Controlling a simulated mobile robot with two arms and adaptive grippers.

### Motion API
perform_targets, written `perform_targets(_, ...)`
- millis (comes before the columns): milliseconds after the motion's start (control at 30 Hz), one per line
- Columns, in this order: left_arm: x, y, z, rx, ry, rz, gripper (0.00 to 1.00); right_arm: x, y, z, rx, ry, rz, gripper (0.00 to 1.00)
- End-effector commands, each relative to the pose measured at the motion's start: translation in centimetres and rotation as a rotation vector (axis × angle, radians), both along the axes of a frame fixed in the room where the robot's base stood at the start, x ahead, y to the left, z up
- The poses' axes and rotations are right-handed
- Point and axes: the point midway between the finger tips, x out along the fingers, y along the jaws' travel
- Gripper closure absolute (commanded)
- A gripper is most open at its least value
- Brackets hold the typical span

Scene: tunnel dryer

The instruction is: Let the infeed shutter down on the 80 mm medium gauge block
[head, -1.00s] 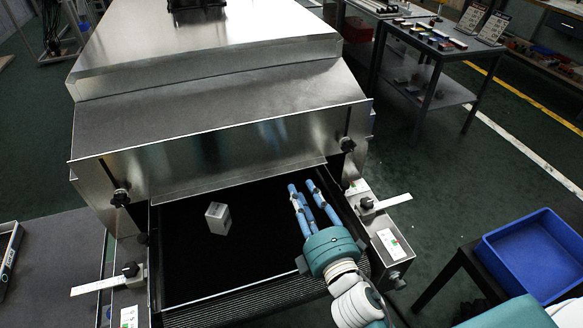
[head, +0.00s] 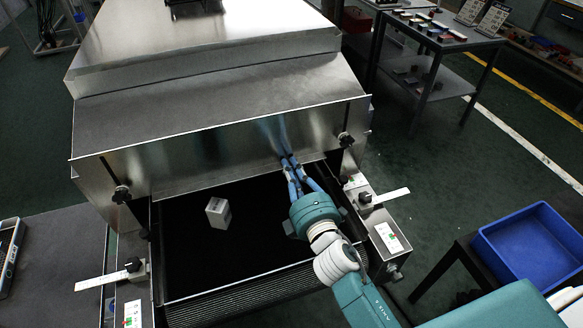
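The infeed shutter (head: 205,160) is the bright metal plate across the front of the dryer. It is raised, with a dark gap under its lower edge. A pale metal gauge block (head: 217,213) stands on the black belt (head: 250,255), in front of the shutter and left of centre; its marking is too small to read. My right gripper (head: 288,162) is at the shutter's lower edge, right of the block and apart from it. Its blue fingertips lie close together, and whether they grip the edge cannot be told. My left gripper is out of view.
Black clamp knobs sit at the shutter's left (head: 121,195) and right (head: 345,140) ends. Metal scale strips stick out beside the belt at left (head: 100,282) and right (head: 391,196). An empty-looking blue bin (head: 535,250) stands at right. A table with small parts (head: 440,40) is behind.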

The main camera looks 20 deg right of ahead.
Motion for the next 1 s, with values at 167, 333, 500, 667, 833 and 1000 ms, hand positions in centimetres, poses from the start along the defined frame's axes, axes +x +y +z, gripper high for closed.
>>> perform_targets(167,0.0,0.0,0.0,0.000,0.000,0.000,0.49,0.0,0.0,0.0,0.000,0.000,0.000,1.00)
perform_targets(333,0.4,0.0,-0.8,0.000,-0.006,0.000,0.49,0.0,0.0,-1.0,0.000,0.001,0.000,1.00)
perform_targets(500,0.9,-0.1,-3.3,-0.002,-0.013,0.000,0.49,0.0,0.0,-3.8,0.000,0.002,-0.001,1.00)
perform_targets(667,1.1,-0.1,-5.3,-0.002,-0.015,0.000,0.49,0.0,0.0,-6.1,0.001,0.003,-0.001,1.00)
perform_targets(833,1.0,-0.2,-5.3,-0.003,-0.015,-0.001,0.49,0.0,0.0,-6.2,0.000,0.002,0.000,1.00)
perform_targets(1000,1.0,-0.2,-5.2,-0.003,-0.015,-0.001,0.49,0.0,0.0,-6.2,0.000,0.003,0.000,1.00)
